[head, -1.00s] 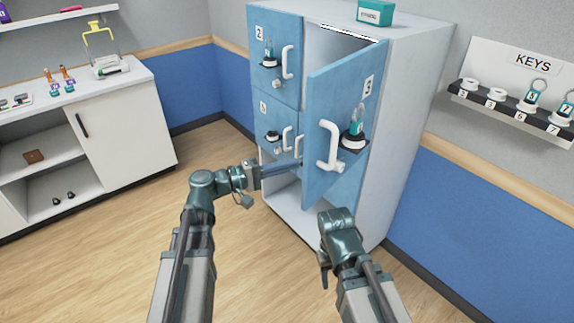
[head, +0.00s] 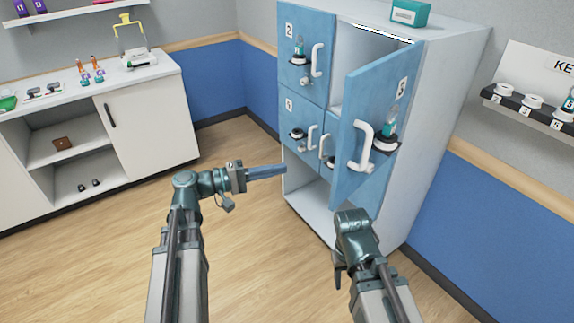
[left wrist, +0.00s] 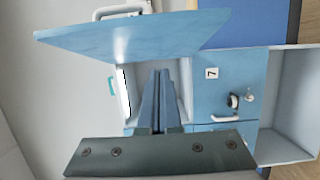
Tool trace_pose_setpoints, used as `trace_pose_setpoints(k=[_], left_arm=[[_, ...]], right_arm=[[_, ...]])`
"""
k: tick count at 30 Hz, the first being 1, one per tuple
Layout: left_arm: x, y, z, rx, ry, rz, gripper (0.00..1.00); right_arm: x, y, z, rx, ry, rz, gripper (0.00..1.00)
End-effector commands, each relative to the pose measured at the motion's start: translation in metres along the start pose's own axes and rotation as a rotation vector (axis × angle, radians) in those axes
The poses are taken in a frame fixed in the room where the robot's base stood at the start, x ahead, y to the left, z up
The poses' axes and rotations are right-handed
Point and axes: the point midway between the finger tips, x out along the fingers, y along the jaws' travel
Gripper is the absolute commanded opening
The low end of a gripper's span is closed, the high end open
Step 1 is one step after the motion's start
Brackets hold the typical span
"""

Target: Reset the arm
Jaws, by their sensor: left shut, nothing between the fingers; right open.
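My left gripper (head: 284,169) is shut and empty, reaching right in front of the blue locker cabinet (head: 306,45). In the left wrist view its shut fingers (left wrist: 161,75) point toward the cabinet. The upper right locker door (head: 372,105) stands open, swung outward, with a white handle (head: 362,146) and a key on a black and white holder (head: 386,140). The left fingers look apart from the door in the head view. My right arm (head: 355,235) is folded low, in front of the cabinet; its fingers are mostly hidden.
A white counter (head: 150,119) with small items stands at the left. A key rack (head: 530,106) hangs on the right wall. A teal box (head: 410,12) sits on top of the cabinet. The wooden floor (head: 235,240) around the arms is clear.

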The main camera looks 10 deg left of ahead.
Motion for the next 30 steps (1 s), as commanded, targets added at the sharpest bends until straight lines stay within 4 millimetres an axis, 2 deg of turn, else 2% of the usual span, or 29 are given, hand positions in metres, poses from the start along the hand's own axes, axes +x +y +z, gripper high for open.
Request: trace_pose_setpoints(k=[10, 14, 17, 19, 22, 27, 30], left_arm=[[-0.005, 0.0, 0.001, 0.0, 0.0, 0.0, 0.0], [0.007, -0.011, 0.011, 0.005, -0.032, -0.052, 0.0], [0.032, -0.042, 0.037, 0.023, -0.112, -0.19, 0.0], [0.05, -0.072, 0.064, 0.051, -0.193, -0.333, 0.0], [0.066, -0.118, 0.102, 0.111, -0.314, -0.559, 0.0], [0.064, -0.18, 0.152, 0.257, -0.494, -0.934, 0.0], [0.052, -0.203, 0.169, 0.363, -0.575, -1.138, 0.0]], right_arm=[[0.0, 0.0, 0.0, 0.0, 0.0, 0.0, 0.5], [0.0, 0.0, 0.0, 0.0, 0.0, 0.0, 0.5], [0.0, 0.0, 0.0, 0.0, 0.0, 0.0, 0.5], [0.0, 0.0, 0.0, 0.0, 0.0, 0.0, 0.5], [0.0, 0.0, 0.0, 0.0, 0.0, 0.0, 0.5], [0.0, 0.0, 0.0, 0.0, 0.0, 0.0, 0.5], [0.0, 0.0, 0.0, 0.0, 0.0, 0.0, 0.5]])
